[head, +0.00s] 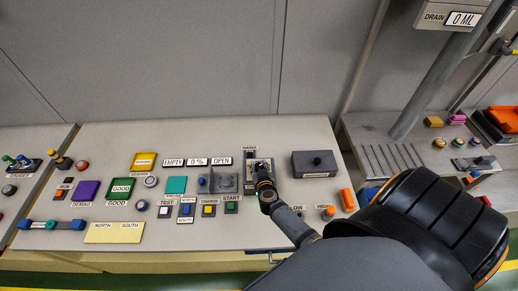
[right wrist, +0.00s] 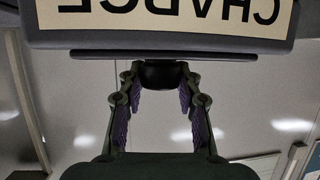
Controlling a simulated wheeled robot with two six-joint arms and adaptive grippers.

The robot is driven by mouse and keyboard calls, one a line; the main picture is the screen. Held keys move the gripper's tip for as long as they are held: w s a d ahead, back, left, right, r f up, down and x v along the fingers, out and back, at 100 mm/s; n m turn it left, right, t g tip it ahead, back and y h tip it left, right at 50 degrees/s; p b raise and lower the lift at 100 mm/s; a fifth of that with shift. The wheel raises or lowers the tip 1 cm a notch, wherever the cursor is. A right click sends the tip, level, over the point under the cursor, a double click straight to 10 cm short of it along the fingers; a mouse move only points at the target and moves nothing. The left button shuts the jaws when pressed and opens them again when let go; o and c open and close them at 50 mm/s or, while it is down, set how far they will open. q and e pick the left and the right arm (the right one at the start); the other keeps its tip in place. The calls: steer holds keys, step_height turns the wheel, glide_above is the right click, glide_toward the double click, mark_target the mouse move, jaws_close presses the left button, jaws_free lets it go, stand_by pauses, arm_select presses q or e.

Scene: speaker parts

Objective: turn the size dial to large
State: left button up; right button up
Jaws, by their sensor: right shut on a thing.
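My right gripper (head: 259,166) reaches in over the middle-right of the panel, just below the MAINS label (head: 251,147). In the right wrist view its two fingers (right wrist: 160,85) are closed from both sides on a dark rounded knob (right wrist: 163,75). The knob sits at the edge of a grey plate with an upside-down label (right wrist: 165,15) reading CHARGE. I cannot make out a label reading size or large, so I cannot tell which control is the size dial. The gripper and arm hide part of the panel. My left gripper is not in view.
A dark box with a knob (head: 317,162) stands right of the gripper. A second bench stands at right.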

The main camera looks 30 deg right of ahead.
steer(key=shift+m+h, duration=0.4)
steer(key=shift+h, duration=0.2)
steer(key=o, duration=1.2)
steer(key=v, duration=1.2)
steer(key=shift+w+r, duration=0.1)
steer(key=shift+r, duration=0.1)
